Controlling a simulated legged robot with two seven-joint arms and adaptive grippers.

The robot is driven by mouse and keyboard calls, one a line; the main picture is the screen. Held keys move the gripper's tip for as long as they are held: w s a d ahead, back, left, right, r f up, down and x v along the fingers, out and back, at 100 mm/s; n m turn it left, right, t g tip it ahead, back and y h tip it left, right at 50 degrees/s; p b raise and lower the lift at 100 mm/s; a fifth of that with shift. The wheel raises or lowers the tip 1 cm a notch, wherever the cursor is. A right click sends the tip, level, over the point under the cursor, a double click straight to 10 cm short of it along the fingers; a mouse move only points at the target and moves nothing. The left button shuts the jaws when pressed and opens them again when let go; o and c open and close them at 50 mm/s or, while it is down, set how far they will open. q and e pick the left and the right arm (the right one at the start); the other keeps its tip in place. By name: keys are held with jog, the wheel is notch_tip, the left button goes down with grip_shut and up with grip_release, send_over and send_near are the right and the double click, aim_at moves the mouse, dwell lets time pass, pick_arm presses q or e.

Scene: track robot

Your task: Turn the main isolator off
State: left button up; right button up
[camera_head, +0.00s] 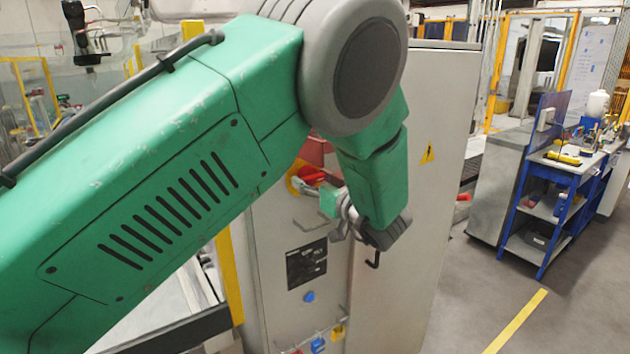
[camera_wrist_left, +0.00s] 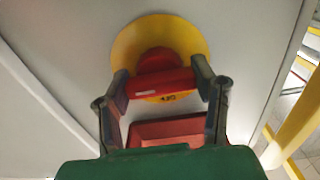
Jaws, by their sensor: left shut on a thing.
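The main isolator is a red rotary handle (camera_wrist_left: 160,84) on a round yellow plate (camera_wrist_left: 190,38), on the front of a grey cabinet (camera_head: 437,100). In the left wrist view the red handle lies crosswise, with one finger of my left gripper (camera_wrist_left: 160,92) at each of its ends. The gripper is shut on the handle. In the head view the red handle (camera_head: 312,176) and yellow plate show partly behind my green left arm. My left gripper (camera_head: 325,190) reaches them from the right. My right gripper is not in view.
Below the isolator the cabinet carries a black label plate (camera_head: 307,263), a blue button (camera_head: 309,297) and small hanging padlocks (camera_head: 318,345). A blue workbench (camera_head: 565,170) with tools stands at the right.

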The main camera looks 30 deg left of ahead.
pick_arm(q)
jog(key=shift+a, duration=0.1)
jog(key=shift+f+n+b, duration=0.25)
jog(key=shift+n+b, duration=0.75)
jog(key=shift+b, duration=0.2)
jog(key=n+b, duration=1.3)
jog(key=b, duration=0.4)
jog(key=shift+w+n+b, duration=0.15)
jog(key=shift+n+b, duration=0.15)
jog(key=shift+n, duration=0.1)
jog(key=shift+r+n+b, duration=0.1)
jog(key=shift+n+b, duration=0.6)
jog(key=shift+b, duration=0.25)
jog(key=shift+r+n+b, duration=0.15)
jog(key=shift+n+b, duration=0.15)
jog(key=o, duration=0.9)
jog(key=shift+w, duration=0.1)
jog(key=shift+c, duration=0.2)
jog(key=shift+w, duration=0.15)
